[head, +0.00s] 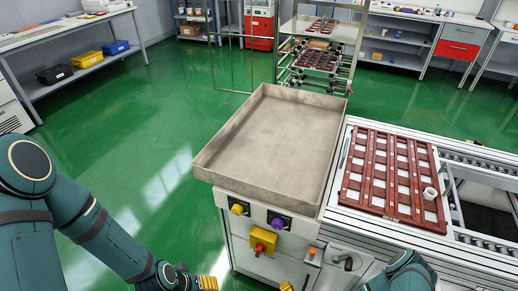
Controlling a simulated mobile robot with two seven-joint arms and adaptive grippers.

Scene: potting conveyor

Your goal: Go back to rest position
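My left arm comes in from the left, and its gripper (206,283) shows only as a yellow-tipped part at the bottom edge, over the green floor. My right arm shows at the bottom right, in front of the conveyor. A small yellow tip of what looks like my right gripper (287,287) shows at the bottom edge, below the machine's front. Both grippers are mostly cut off by the frame. I cannot see whether either is open or shut, and no held object shows.
An empty grey tray (272,140) tops the machine ahead. A red-brown pot grid (388,170) lies on the conveyor at right, with one white cup (430,193) on it. Buttons and a red switch (262,242) are on the machine front. Green floor (150,110) is clear at left.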

